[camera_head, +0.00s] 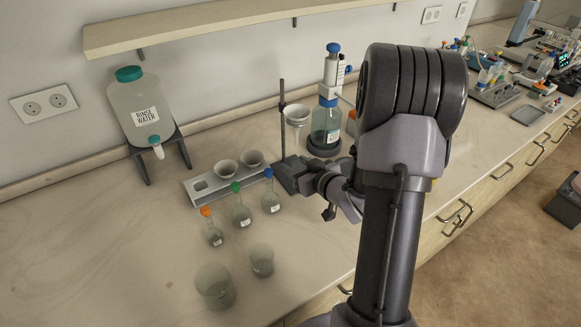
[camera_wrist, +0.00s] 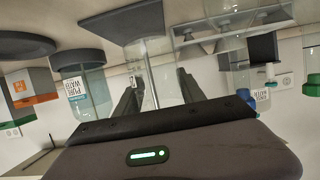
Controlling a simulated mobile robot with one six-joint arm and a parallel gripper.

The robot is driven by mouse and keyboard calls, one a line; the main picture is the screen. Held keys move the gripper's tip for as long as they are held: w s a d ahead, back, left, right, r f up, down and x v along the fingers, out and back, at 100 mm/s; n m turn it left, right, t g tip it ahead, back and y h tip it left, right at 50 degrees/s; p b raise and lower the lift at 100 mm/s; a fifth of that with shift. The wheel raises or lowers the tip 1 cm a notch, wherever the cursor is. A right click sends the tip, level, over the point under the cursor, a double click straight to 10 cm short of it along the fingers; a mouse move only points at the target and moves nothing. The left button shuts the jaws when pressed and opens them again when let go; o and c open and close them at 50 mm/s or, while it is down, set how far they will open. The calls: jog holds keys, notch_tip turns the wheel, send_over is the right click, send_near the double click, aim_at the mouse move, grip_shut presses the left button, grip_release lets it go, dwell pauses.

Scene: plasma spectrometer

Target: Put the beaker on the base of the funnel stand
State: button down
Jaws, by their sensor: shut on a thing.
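My gripper (camera_head: 292,172) is beside the foot of the funnel stand (camera_head: 283,115), low over the bench. In the upside-down wrist view my gripper's fingers (camera_wrist: 158,78) are on either side of a clear glass vessel, which I take to be the beaker (camera_wrist: 166,88); its outline is faint. In the head view the held beaker is hidden by my gripper and arm. The stand's dark grey base plate (camera_wrist: 122,20) shows just beyond the fingers. I cannot tell whether the beaker touches it. A white funnel (camera_head: 298,114) hangs on the stand.
A dispenser bottle (camera_head: 326,125) stands right behind the stand. A rack with funnels (camera_head: 205,188) and several stoppered flasks (camera_head: 241,214) are to the left. Two more glass vessels (camera_head: 214,287) (camera_head: 262,261) stand at the front. A rinse water tank (camera_head: 143,105) is at the back left.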

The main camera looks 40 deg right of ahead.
jog(key=w+d, duration=0.1)
jog(key=w, duration=0.1)
jog(key=w+d, duration=0.1)
jog(key=w, duration=0.1)
jog(key=w+d+b, duration=0.1)
jog(key=w, duration=0.2)
jog(key=shift+d+f, duration=0.15)
jog(key=shift+f, duration=0.25)
jog(key=shift+w+f, duration=0.2)
jog(key=shift+f, duration=0.1)
jog(key=shift+f+b, duration=0.95)
jog(key=shift+f, duration=0.45)
jog(key=shift+s, duration=0.1)
jog(key=shift+f, duration=0.2)
jog(key=c, duration=0.7)
grip_release()
jog(key=shift+r, duration=0.1)
